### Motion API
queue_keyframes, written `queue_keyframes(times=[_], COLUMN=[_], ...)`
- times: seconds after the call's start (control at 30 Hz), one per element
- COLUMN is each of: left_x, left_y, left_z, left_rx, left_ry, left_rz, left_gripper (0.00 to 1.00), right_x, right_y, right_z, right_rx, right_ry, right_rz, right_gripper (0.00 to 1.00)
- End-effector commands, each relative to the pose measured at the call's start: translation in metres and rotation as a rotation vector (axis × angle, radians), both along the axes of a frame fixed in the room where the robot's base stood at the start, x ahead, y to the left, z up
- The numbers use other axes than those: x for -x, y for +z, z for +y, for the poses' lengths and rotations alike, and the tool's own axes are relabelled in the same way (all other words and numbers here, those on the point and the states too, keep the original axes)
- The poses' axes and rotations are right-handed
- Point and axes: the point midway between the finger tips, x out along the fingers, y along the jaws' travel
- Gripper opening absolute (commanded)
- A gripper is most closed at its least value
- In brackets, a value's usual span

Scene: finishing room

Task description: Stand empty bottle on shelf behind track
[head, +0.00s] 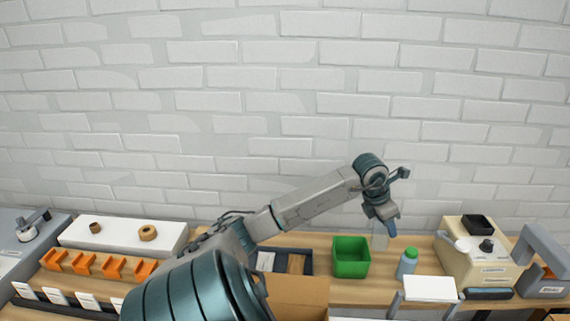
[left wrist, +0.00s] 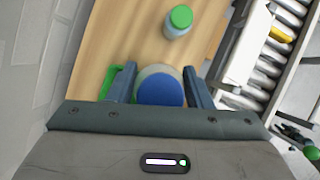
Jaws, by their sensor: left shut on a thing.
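My left gripper (head: 385,225) reaches out over the wooden shelf (head: 318,287), between a green bin and a green-capped bottle. In the left wrist view the gripper's fingers (left wrist: 159,88) are shut on a bottle with a blue cap (left wrist: 160,91) and a pale body. In the head view the pale bottle body (head: 379,241) shows just below the fingers. Its base is partly hidden, so I cannot tell whether it touches the shelf. The roller track (left wrist: 262,58) runs beside the shelf in the left wrist view. My right gripper is not in view.
The green bin (head: 351,257) stands left of the held bottle. A grey bottle with a green cap (head: 407,263) stands to its right. A beige machine (head: 474,255) is farther right. A white brick wall (head: 280,110) rises behind the shelf.

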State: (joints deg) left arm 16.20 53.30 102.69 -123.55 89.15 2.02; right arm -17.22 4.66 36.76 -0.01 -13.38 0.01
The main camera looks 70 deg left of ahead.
Motion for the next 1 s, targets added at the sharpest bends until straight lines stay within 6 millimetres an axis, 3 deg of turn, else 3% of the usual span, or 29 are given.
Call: queue_keyframes(times=[0.03,0.3,0.67,1.0], left_x=[0.000,0.000,0.002,0.001], left_y=[0.003,-0.022,-0.039,-0.088], left_z=[-0.008,-0.035,-0.043,-0.043], left_rx=[0.005,-0.003,-0.006,-0.005], left_ry=[-0.019,-0.101,-0.123,-0.122], left_rz=[0.005,0.005,0.005,0.004], left_gripper=[0.24,0.24,0.24,0.24], right_x=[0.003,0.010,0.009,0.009], right_y=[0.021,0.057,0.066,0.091], right_z=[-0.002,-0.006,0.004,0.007], right_rx=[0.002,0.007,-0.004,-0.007], right_ry=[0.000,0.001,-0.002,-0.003], right_rz=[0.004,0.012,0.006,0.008], right_gripper=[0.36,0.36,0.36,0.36])
